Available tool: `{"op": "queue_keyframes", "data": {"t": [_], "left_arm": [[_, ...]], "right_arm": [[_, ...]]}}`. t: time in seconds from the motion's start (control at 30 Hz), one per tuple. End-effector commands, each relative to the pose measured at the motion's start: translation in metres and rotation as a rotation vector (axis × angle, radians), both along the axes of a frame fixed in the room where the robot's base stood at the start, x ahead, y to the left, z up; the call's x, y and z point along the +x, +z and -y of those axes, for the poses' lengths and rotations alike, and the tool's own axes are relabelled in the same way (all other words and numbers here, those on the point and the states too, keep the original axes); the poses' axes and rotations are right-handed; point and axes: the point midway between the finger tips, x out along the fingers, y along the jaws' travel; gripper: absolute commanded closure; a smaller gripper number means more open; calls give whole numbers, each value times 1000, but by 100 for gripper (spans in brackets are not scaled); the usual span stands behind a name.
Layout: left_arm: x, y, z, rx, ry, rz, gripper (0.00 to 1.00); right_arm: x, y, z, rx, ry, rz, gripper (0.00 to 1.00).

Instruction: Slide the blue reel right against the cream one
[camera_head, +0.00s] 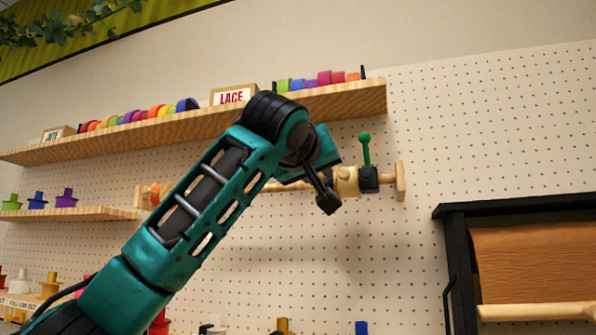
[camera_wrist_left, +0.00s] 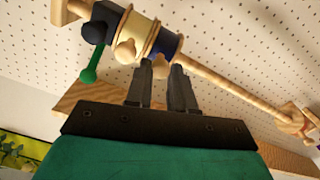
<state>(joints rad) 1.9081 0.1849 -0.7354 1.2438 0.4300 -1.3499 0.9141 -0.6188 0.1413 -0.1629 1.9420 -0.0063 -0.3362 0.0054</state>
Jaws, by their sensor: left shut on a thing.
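The blue reel (camera_wrist_left: 166,43) sits on a wooden rod (camera_wrist_left: 235,88) in the left wrist view. The cream reel (camera_wrist_left: 136,34) is beside it on the rod, with no clear gap between them; whether they touch is hard to tell. My left gripper (camera_wrist_left: 162,72) is shut on the blue reel, its fingers either side of the knob. In the head view the cream reel (camera_head: 346,181) sits by a black clamp (camera_head: 368,179) with a green lever (camera_head: 365,148). My left gripper (camera_head: 328,196) is just left of it, and the blue reel is hidden there. My right gripper is out of view.
An orange reel (camera_head: 153,196) is at the rod's far left end. A shelf (camera_head: 330,101) with coloured rolls and a LACE sign (camera_head: 232,96) runs above the rod. A black-framed paper roll (camera_head: 530,250) stands at lower right.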

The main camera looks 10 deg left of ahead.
Motion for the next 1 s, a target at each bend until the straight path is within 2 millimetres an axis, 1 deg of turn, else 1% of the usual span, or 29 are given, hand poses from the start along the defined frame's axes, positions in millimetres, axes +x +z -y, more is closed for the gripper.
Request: {"op": "queue_keyframes", "data": {"t": [0.37,0.4,0.63,0.67,1.0], "left_arm": [[0,-1,3,0,-1,-2,100],[0,-1,3,0,-1,-2,75],[0,0,3,0,-1,-1,53],[0,0,3,0,-1,-1,51],[-1,2,4,0,-5,5,51]], "right_arm": [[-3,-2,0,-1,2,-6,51],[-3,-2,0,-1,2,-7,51],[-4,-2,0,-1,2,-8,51],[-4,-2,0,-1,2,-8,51],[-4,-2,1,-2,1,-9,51]]}}
